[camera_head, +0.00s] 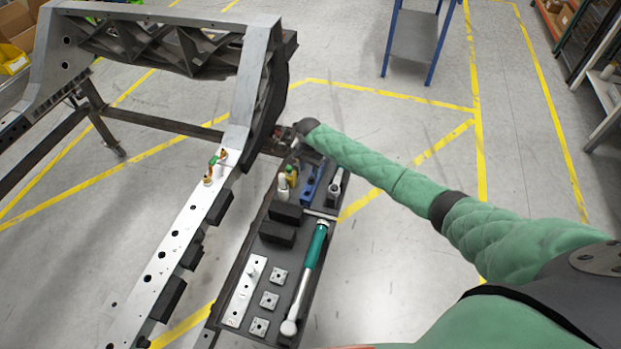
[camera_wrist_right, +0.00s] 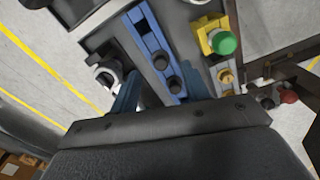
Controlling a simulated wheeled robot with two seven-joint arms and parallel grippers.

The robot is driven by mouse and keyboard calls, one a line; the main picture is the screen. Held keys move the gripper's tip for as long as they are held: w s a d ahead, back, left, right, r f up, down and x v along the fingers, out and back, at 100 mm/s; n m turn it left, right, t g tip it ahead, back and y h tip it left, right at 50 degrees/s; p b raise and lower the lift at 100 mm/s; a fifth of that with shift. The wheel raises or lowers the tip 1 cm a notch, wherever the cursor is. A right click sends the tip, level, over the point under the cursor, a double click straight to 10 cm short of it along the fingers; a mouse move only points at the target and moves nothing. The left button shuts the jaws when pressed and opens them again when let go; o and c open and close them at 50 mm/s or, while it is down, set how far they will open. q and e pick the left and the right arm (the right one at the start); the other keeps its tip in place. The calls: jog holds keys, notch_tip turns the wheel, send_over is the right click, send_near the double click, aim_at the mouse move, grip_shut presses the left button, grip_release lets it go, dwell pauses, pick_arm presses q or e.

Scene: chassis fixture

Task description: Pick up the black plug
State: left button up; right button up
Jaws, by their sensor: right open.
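A dark upright cylindrical piece (camera_head: 334,188), which may be the black plug, stands at the far right of the tool tray (camera_head: 262,290). In the right wrist view a dark round piece with a pale ring (camera_wrist_right: 105,75) shows at left, beside one finger; I cannot tell for sure that it is the plug. My right gripper (camera_head: 308,158) is over the far end of the tray, mostly hidden by its own wrist in the head view. In the wrist view its fingers (camera_wrist_right: 160,92) are apart, with a blue block (camera_wrist_right: 153,45) beyond them. My left gripper is out of view.
Yellow and green parts (camera_wrist_right: 220,40) stand right of the blue block in the wrist view. Black blocks (camera_head: 277,233), a green-handled wrench (camera_head: 313,245) and small metal plates (camera_head: 269,300) lie on the tray. The metal chassis frame (camera_head: 180,235) stands close at left.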

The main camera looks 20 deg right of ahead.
aim_at(312, 178)
jog(key=shift+s+f, duration=0.1)
jog(key=f, duration=0.1)
jog(key=f+p, duration=0.1)
jog(key=w+d+f+p, duration=0.1)
jog(key=f, duration=0.1)
jog(key=shift+f, duration=0.8)
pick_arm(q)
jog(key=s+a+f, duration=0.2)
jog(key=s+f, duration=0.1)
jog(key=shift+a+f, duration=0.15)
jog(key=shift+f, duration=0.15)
pick_arm(e)
grip_shut()
